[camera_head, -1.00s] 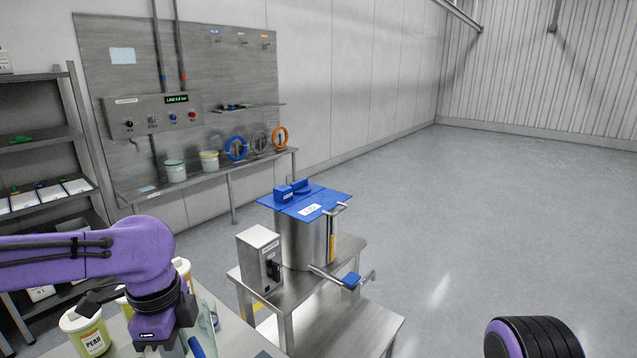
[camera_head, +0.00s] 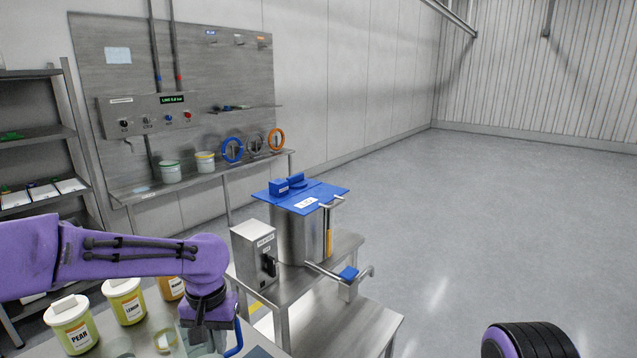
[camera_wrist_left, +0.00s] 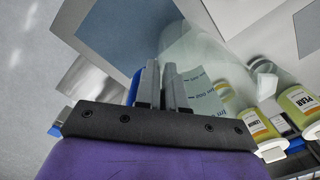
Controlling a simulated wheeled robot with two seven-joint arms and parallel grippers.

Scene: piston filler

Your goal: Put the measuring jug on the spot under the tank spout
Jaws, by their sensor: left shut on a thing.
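The measuring jug (camera_head: 190,342) is clear, with a blue handle (camera_head: 236,338), partly hidden by my left gripper (camera_head: 207,326). In the left wrist view, the fingers of my left gripper (camera_wrist_left: 161,88) are closed together, with the jug's clear, marked body (camera_wrist_left: 200,65) to their right and blue handle (camera_wrist_left: 134,86) to their left. The gripper is shut on the jug, over the near table; the exact grip point is unclear. The steel tank (camera_head: 290,240) has a blue lid. Its spout (camera_head: 345,274) with a blue lever sticks out over a lower steel step (camera_head: 340,325). My right gripper is not in view.
Pear (camera_head: 72,325), lemon (camera_head: 125,300) and another tub (camera_head: 171,287) stand left of the gripper. A grey switch box (camera_head: 255,252) stands beside the tank, between my gripper and the spout. The floor (camera_head: 480,220) to the right is open.

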